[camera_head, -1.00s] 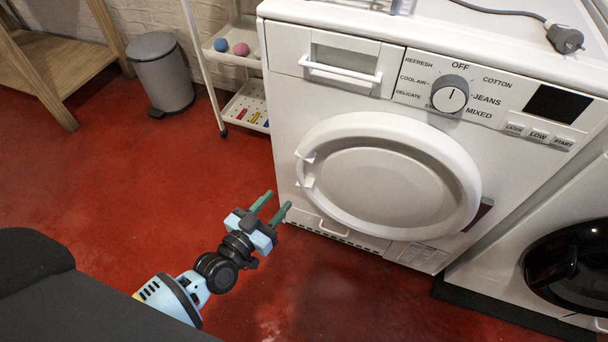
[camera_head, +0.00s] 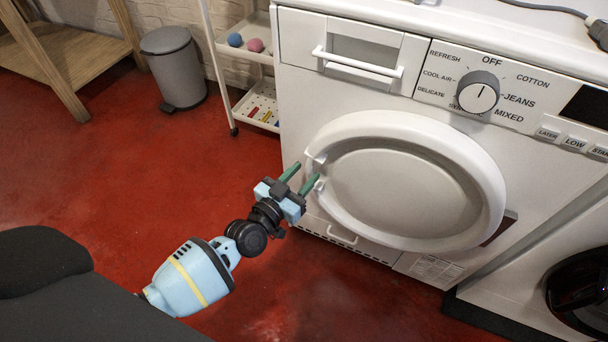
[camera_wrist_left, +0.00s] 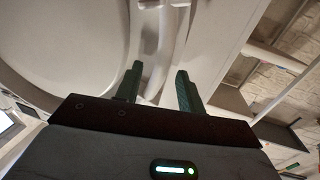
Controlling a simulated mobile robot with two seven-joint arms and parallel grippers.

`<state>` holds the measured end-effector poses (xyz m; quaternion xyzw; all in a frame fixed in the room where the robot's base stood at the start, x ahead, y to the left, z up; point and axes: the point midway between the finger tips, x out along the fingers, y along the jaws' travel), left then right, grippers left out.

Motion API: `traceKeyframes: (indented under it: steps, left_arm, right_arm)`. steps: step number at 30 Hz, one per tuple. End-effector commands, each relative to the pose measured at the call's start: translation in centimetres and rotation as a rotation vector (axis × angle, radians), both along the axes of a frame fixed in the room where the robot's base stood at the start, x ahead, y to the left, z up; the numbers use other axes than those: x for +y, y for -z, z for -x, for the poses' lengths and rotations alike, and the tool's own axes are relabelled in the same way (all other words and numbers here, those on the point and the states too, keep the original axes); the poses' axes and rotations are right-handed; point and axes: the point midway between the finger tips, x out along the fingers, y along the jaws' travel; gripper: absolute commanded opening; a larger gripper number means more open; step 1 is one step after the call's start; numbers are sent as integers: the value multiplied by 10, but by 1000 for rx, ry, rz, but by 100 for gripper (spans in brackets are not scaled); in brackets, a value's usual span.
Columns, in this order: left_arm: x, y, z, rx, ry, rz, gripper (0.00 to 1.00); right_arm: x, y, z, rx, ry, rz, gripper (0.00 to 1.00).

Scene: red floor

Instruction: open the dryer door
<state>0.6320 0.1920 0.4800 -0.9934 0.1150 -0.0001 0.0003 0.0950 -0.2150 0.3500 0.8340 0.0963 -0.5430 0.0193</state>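The white dryer (camera_head: 290,80) stands in front of me with its round door (camera_head: 400,190) shut. The door's handle (camera_head: 314,170) is at the left side of its ring. My left gripper (camera_head: 304,178) is open, with its two green fingers pointing at the handle at the door's left edge. In the left wrist view the fingers (camera_wrist_left: 157,85) are apart, with the handle (camera_wrist_left: 150,48) beyond and between them. I cannot tell whether they touch it. My right gripper is not in view.
A dial panel (camera_head: 478,92) and a drawer handle (camera_head: 358,62) are above the door. A second machine with a dark door (camera_head: 580,290) stands at the right. A grey bin (camera_head: 174,68), a white rack (camera_head: 258,104) and a wooden shelf (camera_head: 66,90) are at the back left. Red floor is clear at the left.

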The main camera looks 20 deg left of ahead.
Motion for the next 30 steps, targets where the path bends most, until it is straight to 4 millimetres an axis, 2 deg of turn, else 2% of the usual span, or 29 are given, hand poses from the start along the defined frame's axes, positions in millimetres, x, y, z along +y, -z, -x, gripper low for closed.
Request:
traceKeyframes:
  steps: [4,11,21,30]
  left_arm:
    - [-2,0,-7,1,0,1,39]
    - [-2,0,-7,1,0,1,39]
    - [-2,0,-7,0,0,1,0]
    - [-2,-1,-5,1,-3,1,0]
  right_arm:
    - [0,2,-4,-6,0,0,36]
    - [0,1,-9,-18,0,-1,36]
    - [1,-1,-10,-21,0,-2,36]
    - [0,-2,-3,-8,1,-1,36]
